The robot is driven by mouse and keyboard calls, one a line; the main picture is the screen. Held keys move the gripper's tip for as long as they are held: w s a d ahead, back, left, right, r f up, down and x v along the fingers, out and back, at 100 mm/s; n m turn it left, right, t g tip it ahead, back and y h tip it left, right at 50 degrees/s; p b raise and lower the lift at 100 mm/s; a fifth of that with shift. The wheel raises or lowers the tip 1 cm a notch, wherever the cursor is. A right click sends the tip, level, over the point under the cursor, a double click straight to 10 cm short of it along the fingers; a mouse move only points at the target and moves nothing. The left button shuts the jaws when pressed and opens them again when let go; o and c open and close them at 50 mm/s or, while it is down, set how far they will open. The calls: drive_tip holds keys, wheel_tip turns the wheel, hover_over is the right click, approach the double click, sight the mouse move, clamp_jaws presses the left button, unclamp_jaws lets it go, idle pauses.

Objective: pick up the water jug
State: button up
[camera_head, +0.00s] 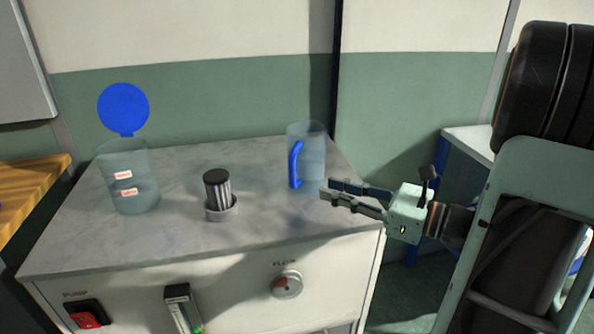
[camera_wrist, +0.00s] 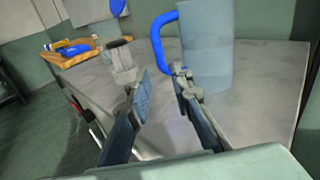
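The water jug (camera_head: 312,158) is a clear bluish cylinder with a blue handle (camera_head: 295,164). It stands upright near the right end of the grey countertop. In the wrist view the jug (camera_wrist: 206,55) is large at upper right, with its handle (camera_wrist: 158,42) on its left side. My gripper (camera_head: 324,190) is open and empty, in front of and to the right of the handle in the head view. In the wrist view the fingertips (camera_wrist: 160,78) point toward the handle, with the right fingertip near its lower end. I cannot tell whether it touches.
A clear container (camera_head: 130,182) with a raised blue lid and red-white labels stands at the counter's left. A dark-capped metal cylinder sits in a grey cup (camera_head: 222,212) mid-counter. The bench front (camera_head: 240,285) carries a knob and a red switch. The grey top (camera_head: 262,225) has free room.

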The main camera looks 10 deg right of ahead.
sight(292, 180)
drive_tip(key=shift+w+a+r+m+y, duration=0.1)
drive_tip(key=shift+w+m+y, duration=0.05)
drive_tip(key=shift+m+y, duration=0.15)
drive_tip(key=b+x, duration=0.1)
drive_tip(key=x, duration=0.4)
drive_tip(key=shift+w+r, duration=0.15)
drive_tip(key=b+x, duration=0.1)
drive_tip(key=x, duration=0.3)
drive_tip(key=shift+a+r, duration=0.1)
drive_tip(key=shift+a, duration=0.15)
drive_tip(key=shift+w+a+b, duration=0.3)
drive_tip(key=shift+w, duration=0.05)
drive_tip(key=shift+r, duration=0.1)
clamp_jaws()
